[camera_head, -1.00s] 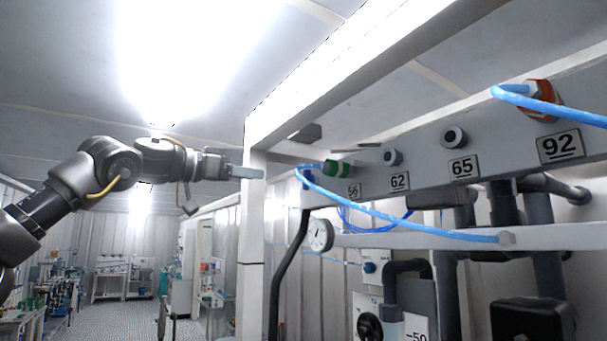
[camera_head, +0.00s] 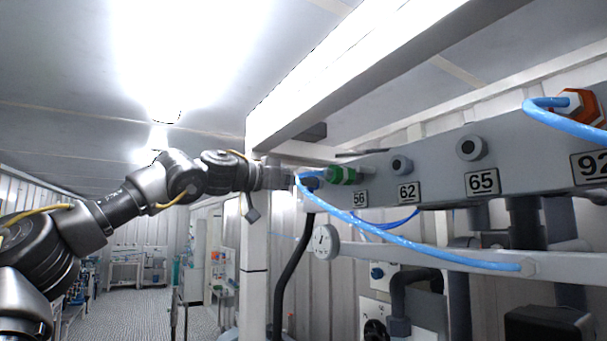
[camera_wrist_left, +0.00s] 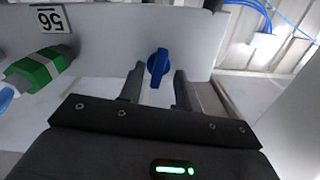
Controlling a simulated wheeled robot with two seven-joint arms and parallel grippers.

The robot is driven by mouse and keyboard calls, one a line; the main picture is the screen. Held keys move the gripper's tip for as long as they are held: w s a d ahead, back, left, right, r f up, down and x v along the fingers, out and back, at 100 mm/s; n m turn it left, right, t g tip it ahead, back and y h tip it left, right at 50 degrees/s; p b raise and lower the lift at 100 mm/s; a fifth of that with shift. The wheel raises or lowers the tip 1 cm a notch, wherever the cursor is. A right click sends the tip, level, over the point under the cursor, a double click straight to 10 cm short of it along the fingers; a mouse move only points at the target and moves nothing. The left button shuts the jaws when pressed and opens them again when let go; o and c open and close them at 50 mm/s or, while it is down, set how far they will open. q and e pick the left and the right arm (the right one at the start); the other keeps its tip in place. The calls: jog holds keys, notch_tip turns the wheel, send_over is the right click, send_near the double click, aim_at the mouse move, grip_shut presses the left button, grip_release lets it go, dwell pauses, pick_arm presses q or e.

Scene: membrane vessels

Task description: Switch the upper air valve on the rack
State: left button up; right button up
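In the left wrist view a blue valve knob (camera_wrist_left: 158,66) sits on the side of the light grey rack panel (camera_wrist_left: 110,35). My left gripper (camera_wrist_left: 158,82) is open, with one finger on each side of the knob; I cannot tell whether either finger touches it. In the head view my left gripper (camera_head: 284,178) is at the left end of the panel, by the white post, and the knob (camera_head: 311,183) is partly hidden there. The green fitting (camera_head: 342,175) with a blue hose is just right of it. My right gripper is not in view.
A white upright post (camera_head: 256,230) stands at the left end of the rack. Labels 56 (camera_head: 360,199), 62 and 65 mark the ports.

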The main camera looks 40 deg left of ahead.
pick_arm(q)
jog(key=shift+s+d+r, duration=0.1)
jog(key=shift+r, duration=0.05)
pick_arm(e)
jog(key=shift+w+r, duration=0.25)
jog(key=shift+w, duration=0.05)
pick_arm(q)
jog(key=shift+d, duration=0.1)
jog(key=shift+c, duration=0.2)
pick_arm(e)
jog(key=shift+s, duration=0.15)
pick_arm(q)
jog(key=shift+w, duration=0.25)
grip_shut()
